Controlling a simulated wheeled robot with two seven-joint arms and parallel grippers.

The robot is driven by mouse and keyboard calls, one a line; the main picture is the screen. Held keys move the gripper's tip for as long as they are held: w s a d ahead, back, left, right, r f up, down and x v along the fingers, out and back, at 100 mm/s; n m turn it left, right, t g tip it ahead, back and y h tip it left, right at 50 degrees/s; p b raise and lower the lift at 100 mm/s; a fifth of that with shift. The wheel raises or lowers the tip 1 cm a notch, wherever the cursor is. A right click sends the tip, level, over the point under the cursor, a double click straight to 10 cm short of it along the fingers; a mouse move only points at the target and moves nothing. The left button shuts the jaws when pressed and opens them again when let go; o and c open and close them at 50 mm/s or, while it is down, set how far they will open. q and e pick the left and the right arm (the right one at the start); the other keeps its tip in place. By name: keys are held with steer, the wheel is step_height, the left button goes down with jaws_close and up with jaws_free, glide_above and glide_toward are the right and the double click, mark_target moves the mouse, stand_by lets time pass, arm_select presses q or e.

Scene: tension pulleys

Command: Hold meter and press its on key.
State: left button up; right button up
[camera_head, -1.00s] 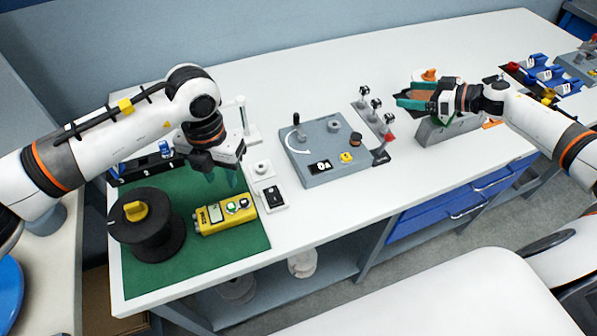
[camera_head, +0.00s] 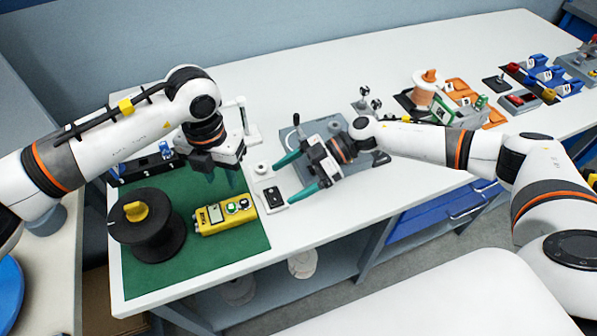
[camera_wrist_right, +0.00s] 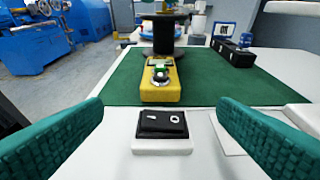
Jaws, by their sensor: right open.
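The yellow meter (camera_head: 226,215) lies on the green mat (camera_head: 196,258), with a small screen and a green key on its top face. In the right wrist view the meter (camera_wrist_right: 160,94) is straight ahead, beyond the fingers. My left gripper (camera_head: 222,178) points down above the mat, just behind the meter; its finger opening is unclear. My right gripper (camera_head: 288,180) is open and empty, to the right of the meter, with its teal fingers pointing left toward it. A black switch block (camera_wrist_right: 162,123) on a white base lies between its fingers in the wrist view.
A black spool (camera_head: 147,240) with a yellow knob stands on the mat left of the meter. A grey panel (camera_head: 330,135) is partly hidden behind my right arm. An orange-and-white spool (camera_head: 424,90) and coloured parts stand further right. The table's front edge is clear.

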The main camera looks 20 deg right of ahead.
mark_target(251, 202)
steer(key=x, duration=1)
steer(key=shift+a, duration=0.1)
steer(key=shift+c, duration=0.5)
steer(key=c, duration=1.2)
arm_select(q)
jaws_close()
